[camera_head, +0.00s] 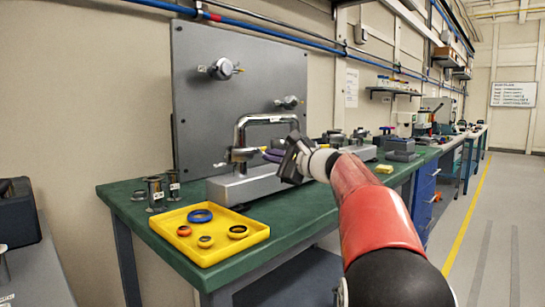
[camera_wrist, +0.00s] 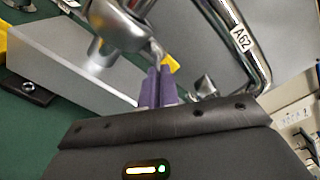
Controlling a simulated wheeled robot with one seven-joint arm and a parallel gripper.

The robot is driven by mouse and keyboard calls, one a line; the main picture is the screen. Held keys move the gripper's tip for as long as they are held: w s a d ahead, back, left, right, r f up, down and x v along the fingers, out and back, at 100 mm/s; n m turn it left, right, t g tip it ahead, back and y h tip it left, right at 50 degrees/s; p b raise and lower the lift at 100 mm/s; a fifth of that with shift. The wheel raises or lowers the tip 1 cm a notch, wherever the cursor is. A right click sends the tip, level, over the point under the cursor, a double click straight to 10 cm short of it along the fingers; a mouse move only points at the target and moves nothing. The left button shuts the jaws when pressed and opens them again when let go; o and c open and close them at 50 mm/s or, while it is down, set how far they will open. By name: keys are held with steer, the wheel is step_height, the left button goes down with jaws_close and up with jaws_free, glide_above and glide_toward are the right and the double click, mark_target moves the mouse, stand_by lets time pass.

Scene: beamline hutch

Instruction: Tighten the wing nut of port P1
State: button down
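A bent chrome pipe (camera_head: 266,119) stands over a grey metal block (camera_head: 250,184) on the green bench. A small yellow part (camera_wrist: 173,62), perhaps the wing nut, shows just past my fingertips. My gripper (camera_head: 272,155) reaches in low at the pipe's right side. In the wrist view its purple fingers (camera_wrist: 158,72) are close together, tips at the clamp's metal stud. The tips hide whether anything is between them. I cannot read a P1 label.
A grey upright panel (camera_head: 240,110) behind bears two more clamped ports (camera_head: 220,69) and (camera_head: 289,102). A yellow tray (camera_head: 217,249) with several rings lies at the bench's front left. Metal cylinders (camera_head: 155,194) stand behind it. The floor aisle (camera_head: 500,220) at right is clear.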

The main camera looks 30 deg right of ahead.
steer(key=shift+d+f, duration=0.1)
steer(key=shift+f, duration=0.05)
steer(key=c, duration=1.9)
jaws_free()
steer(key=shift+s, duration=0.1)
steer(key=b+v, duration=0.1)
steer(key=v, duration=0.6)
steer(key=shift+s+d, duration=0.15)
steer(key=shift+s, duration=0.2)
